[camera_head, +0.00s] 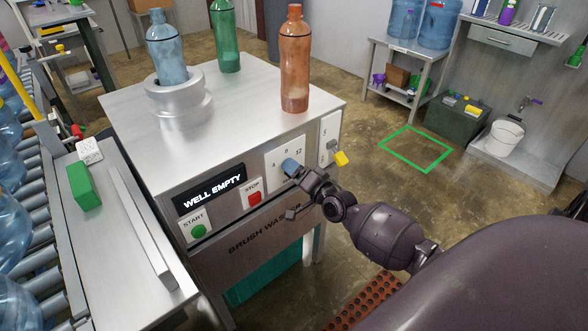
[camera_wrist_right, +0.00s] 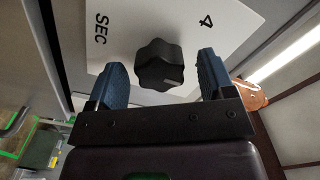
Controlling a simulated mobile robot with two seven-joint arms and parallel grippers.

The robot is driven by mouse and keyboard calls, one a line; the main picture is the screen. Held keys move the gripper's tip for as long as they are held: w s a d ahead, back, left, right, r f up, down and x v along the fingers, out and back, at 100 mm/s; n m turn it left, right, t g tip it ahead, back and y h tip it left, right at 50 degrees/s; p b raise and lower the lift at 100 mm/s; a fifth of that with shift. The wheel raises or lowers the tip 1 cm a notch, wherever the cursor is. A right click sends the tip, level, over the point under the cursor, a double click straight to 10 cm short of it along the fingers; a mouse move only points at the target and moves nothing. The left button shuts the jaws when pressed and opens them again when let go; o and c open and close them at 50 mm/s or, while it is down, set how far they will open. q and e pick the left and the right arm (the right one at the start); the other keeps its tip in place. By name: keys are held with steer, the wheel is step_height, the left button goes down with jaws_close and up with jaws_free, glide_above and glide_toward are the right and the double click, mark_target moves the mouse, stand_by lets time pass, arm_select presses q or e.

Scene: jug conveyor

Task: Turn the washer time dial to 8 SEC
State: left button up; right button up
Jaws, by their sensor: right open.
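The washer (camera_head: 205,85) is a steel cabinet marked BRUSH WASHER. Its white dial panel (camera_head: 287,158) carries printed numbers, with 4 at the left and 12 at the right. The black lobed time dial (camera_wrist_right: 160,66) shows in the right wrist view, on the plate printed with 4 and SEC. My right gripper (camera_wrist_right: 163,74) is open, with one blue-padded finger on each side of the dial and gaps visible. In the head view my right gripper (camera_head: 292,170) covers the dial. Where the dial points is not clear. My left gripper is not in view.
The front also holds a WELL EMPTY display (camera_head: 211,189), a green START button (camera_head: 198,231), a red STOP button (camera_head: 254,198) and a yellow switch (camera_head: 341,158). Blue (camera_head: 168,48), green (camera_head: 226,37) and orange (camera_head: 295,60) bottles stand on top. A roller conveyor (camera_head: 45,240) runs at left.

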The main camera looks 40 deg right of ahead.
steer(key=s, duration=0.9)
steer(key=shift+s+d+p, duration=0.3)
steer(key=shift+d, duration=0.05)
steer(key=s+a+f+n+g, duration=0.3)
steer(key=s+a+f+n, duration=0.2)
steer(key=s, duration=0.5)
steer(key=s+a+f+n+g+h, duration=0.1)
steer(key=s+a+f+n+g, duration=0.3)
steer(key=s, duration=0.6)
steer(key=a+f+n, duration=0.1)
steer(key=a+n, duration=0.1)
steer(key=shift+a, duration=0.35)
